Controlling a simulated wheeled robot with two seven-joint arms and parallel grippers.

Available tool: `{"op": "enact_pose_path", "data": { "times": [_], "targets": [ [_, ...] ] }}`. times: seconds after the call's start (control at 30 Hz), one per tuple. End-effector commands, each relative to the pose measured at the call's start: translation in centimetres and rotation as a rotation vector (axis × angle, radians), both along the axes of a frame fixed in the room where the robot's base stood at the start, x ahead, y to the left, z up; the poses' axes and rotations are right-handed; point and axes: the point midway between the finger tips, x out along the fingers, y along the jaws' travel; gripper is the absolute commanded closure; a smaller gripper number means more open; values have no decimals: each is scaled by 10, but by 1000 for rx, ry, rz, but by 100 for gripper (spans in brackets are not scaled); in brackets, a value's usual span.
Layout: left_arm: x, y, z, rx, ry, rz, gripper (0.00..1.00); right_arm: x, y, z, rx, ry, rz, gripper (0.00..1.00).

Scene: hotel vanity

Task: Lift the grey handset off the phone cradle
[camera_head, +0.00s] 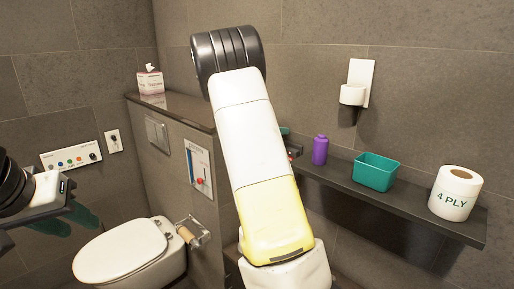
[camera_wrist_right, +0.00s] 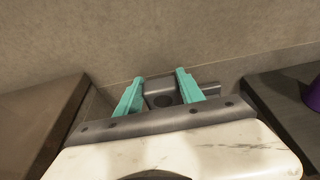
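In the right wrist view, a dark grey piece (camera_wrist_right: 162,92) with a round dark spot shows between and beyond the teal fingertips of my right gripper (camera_wrist_right: 160,76). It may be the grey handset, but I cannot tell it from the cradle. The fingers stand apart, and the piece extends behind the right-hand finger. I see no clear grip on it.
A dark shelf (camera_head: 405,201) on the right holds a purple bottle (camera_head: 320,150), a teal bin (camera_head: 374,172) and a paper roll (camera_head: 456,193). A white wall holder (camera_head: 355,93) hangs above. A toilet (camera_head: 122,252) and a half-wall ledge (camera_head: 178,110) with a tissue box (camera_head: 150,82) are left.

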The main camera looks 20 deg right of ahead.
Motion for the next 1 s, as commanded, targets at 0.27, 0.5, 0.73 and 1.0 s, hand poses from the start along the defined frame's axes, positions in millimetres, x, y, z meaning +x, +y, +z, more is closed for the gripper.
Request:
{"op": "enact_pose_path", "data": {
  "times": [0.27, 0.5, 0.73, 1.0],
  "targets": [
    [0, 0, 0, 0, 0, 0, 64, 0, 0, 0, 0, 0, 0, 100],
    [0, 0, 0, 0, 0, 0, 64, 0, 0, 1, 0, -1, 0, 100],
    [0, 0, 0, 0, 0, 0, 64, 0, 0, 17, 0, -5, 0, 100],
    [0, 0, 0, 0, 0, 0, 64, 0, 0, 61, 1, -5, 0, 100]
  ]
}}
